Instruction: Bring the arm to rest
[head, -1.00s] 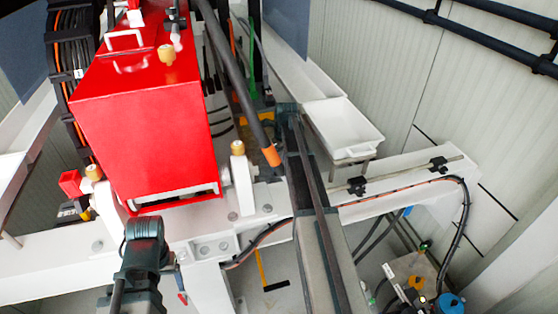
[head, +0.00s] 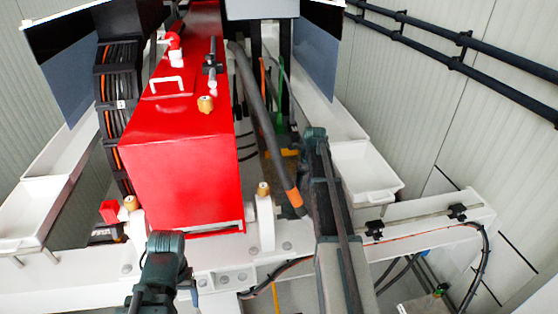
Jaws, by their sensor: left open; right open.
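My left arm (head: 163,268) comes in at the bottom left, with a dark joint just in front of the red machine's lower edge. My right arm (head: 336,215) is a long grey and black link reaching forward from the bottom centre. Its dark joint (head: 315,134) is at the far end, between the hose and the white trays. I cannot make out the jaws of either gripper. Neither arm visibly carries anything.
A large red box-shaped machine (head: 182,178) stands left of centre on a white frame (head: 82,285). A thick grey hose (head: 258,105) with an orange end runs beside my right arm. White trays (head: 364,166) (head: 24,215) flank both sides. Black pipes (head: 430,30) line the right wall.

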